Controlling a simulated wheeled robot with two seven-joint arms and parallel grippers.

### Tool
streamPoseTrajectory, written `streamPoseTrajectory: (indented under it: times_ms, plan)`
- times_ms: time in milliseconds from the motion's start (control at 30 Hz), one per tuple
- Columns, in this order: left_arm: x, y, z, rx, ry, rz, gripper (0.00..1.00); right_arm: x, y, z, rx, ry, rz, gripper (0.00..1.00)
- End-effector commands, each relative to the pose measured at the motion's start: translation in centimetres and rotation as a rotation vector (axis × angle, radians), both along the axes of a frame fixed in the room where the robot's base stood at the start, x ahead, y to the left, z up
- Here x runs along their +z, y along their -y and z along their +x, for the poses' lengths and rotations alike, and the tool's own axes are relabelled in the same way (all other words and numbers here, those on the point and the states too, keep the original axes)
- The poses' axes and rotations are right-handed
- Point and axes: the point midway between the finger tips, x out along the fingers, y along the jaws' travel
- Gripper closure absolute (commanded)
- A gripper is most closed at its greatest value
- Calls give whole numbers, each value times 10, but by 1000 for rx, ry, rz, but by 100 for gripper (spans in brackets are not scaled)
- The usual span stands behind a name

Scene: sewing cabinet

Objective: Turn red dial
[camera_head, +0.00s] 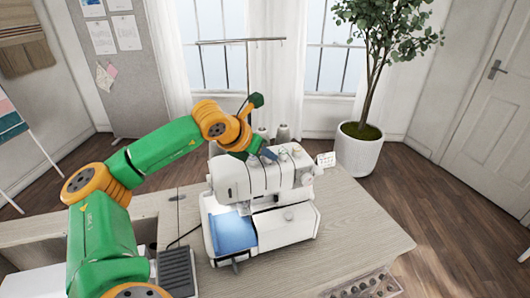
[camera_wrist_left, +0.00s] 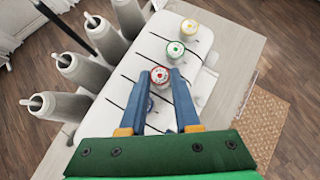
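The red dial (camera_wrist_left: 160,76) is on top of the white sewing machine (camera_head: 236,178), in a row with a green dial (camera_wrist_left: 176,49) and a yellow dial (camera_wrist_left: 189,27). A bluish dial (camera_wrist_left: 150,104) shows lower down between my fingers. My left gripper (camera_wrist_left: 161,74) has its two blue fingers apart, one on each side of the red dial at the tips. Whether they touch it I cannot tell. In the head view my left gripper (camera_head: 268,154) reaches down onto the machine's top, and I cannot make out the red dial there. My right gripper is not in view.
Several thread cones (camera_wrist_left: 82,71) stand close beside the machine, left in the wrist view. The machine sits on a wooden table (camera_head: 345,225), with free room at its right.

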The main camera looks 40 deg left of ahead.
Motion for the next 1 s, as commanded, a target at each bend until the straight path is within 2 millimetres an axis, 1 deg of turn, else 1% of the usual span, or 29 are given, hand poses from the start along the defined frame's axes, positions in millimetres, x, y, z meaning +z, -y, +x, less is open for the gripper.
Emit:
streamPoseTrajectory:
  times_ms: [267, 533, 800, 1000]
  plan:
    - [0, -1, 0, -23, 0, -1, 100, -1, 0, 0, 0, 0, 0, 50]
    - [1, -4, 0, -172, 1, -2, 100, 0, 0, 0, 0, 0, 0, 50]
    - [4, -5, 1, -354, 3, -4, 100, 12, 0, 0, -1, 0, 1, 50]
    - [4, -6, 1, -454, 4, -2, 100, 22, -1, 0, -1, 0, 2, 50]
